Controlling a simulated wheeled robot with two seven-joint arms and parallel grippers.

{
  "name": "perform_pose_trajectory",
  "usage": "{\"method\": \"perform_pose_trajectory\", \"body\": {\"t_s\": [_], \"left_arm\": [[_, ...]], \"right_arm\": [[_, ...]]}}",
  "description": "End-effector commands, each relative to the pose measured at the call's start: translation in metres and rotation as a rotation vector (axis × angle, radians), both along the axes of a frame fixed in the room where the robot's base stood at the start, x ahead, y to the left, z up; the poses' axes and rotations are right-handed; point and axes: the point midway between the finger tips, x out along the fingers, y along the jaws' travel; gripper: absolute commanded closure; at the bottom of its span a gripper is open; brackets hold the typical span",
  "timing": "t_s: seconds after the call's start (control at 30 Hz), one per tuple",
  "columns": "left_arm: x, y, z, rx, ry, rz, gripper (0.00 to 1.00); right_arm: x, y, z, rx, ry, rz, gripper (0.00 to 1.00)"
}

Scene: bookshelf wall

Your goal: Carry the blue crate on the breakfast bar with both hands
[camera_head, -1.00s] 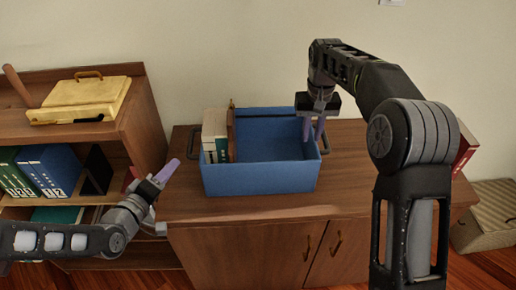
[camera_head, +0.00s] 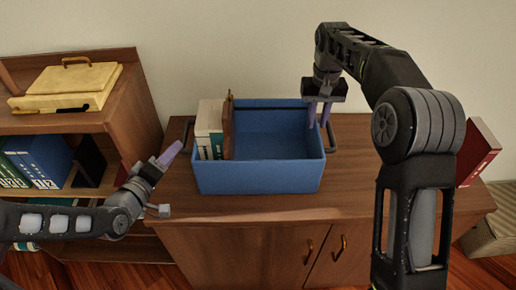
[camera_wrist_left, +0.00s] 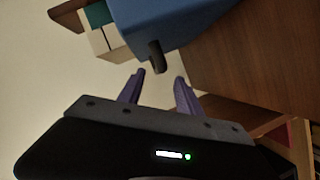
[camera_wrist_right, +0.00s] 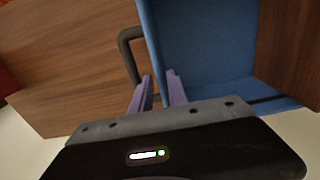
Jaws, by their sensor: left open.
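The blue crate (camera_head: 258,178) stands upright on the wooden cabinet top, with books (camera_head: 210,130) in its left part and a dark handle at each end. My right gripper (camera_head: 318,122) points down at the crate's right wall. In the right wrist view its fingers (camera_wrist_right: 158,78) are drawn together around the wall, beside the right handle (camera_wrist_right: 127,50). My left gripper (camera_head: 170,152) is open and empty, left of the crate and apart from it. The left wrist view shows the left handle (camera_wrist_left: 156,56) just beyond the open fingers (camera_wrist_left: 160,80).
A wooden shelf (camera_head: 130,80) stands at the left, with a yellow case (camera_head: 66,86) on top and binders inside. A red book (camera_head: 478,150) stands on the cabinet top (camera_head: 350,185) at the right. A striped box (camera_head: 488,230) is on the floor at the right.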

Motion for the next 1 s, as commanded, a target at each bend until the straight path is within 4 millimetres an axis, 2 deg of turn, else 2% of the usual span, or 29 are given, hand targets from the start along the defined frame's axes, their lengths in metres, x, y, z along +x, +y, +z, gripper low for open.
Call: {"method": "perform_pose_trajectory", "body": {"t_s": [0.4, 0.5, 0.87, 1.0], "left_arm": [[0.05, -0.022, -0.012, -0.002, 0.0, 0.0, 0.58], [0.057, -0.026, -0.014, -0.002, 0.001, 0.0, 0.58], [0.062, -0.027, -0.015, 0.0, 0.001, 0.001, 0.58], [0.062, -0.027, -0.015, 0.0, 0.001, 0.001, 0.69]], "right_arm": [[-0.001, 0.0, -0.056, 0.0, 0.004, 0.001, 0.8], [0.0, 0.0, -0.064, 0.0, 0.001, 0.0, 0.8], [0.0, 0.0, -0.07, 0.0, 0.0, 0.0, 0.8], [0.0, 0.0, -0.069, 0.0, 0.0, 0.0, 0.91]]}}
